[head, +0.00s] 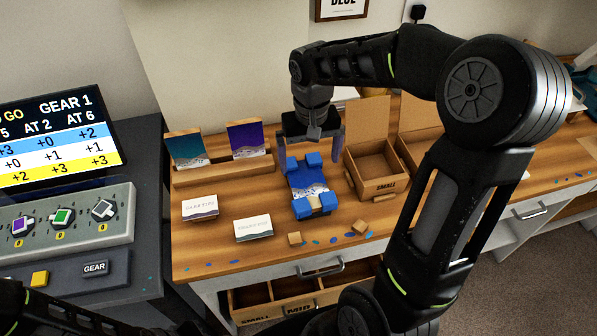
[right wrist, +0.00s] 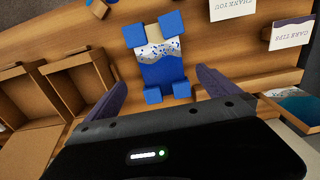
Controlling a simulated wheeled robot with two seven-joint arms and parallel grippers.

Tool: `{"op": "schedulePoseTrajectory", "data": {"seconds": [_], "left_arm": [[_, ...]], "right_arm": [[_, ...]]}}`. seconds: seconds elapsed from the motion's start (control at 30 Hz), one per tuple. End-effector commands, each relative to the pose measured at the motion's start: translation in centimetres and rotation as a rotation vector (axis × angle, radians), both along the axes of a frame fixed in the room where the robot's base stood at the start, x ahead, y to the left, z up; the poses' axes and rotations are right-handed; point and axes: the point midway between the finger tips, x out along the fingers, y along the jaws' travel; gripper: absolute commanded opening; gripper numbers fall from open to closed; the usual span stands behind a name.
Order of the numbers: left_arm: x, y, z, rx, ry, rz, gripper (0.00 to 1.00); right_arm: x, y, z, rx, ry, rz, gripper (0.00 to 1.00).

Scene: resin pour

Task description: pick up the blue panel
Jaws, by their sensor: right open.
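The blue panel (head: 309,181) lies flat on the wooden table, with blue blocks at its corners and a white speckled band across it. It also shows in the right wrist view (right wrist: 162,72), at the upper middle. My right gripper (head: 310,160) is open and empty at the panel's far end, above it. In the right wrist view its two fingers (right wrist: 160,92) stand apart on either side of the panel's near end, not touching it as far as I can see. Part of my left arm shows at the lower left of the head view; its gripper is out of sight.
A wooden rack (head: 222,173) with two cards is at the back left. Two white cards (head: 201,207) and (head: 253,228) lie left. Small wooden blocks (head: 359,227) and blue flakes lie in front.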

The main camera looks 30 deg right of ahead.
Motion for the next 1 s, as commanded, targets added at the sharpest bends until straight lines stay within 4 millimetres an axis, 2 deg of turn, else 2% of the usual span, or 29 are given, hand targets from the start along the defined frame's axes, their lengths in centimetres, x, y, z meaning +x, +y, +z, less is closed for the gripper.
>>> {"op": "schedulePoseTrajectory", "data": {"seconds": [0.23,0.5,0.83,1.0], "left_arm": [[0.0,0.0,0.0,0.0,0.001,0.0,0.0],[0.0,0.0,0.2,0.001,0.001,0.001,0.0],[0.0,0.0,0.3,0.001,0.001,0.001,0.0],[-0.1,0.0,0.9,0.002,0.003,0.001,0.0]], "right_arm": [[0.0,0.0,-0.1,0.0,0.0,0.0,1.0],[0.0,0.1,-2.5,0.001,0.002,0.0,1.0],[0.0,0.1,-2.7,0.0,0.0,0.0,1.0],[-0.1,0.2,-4.3,0.001,0.005,0.002,1.0]]}}
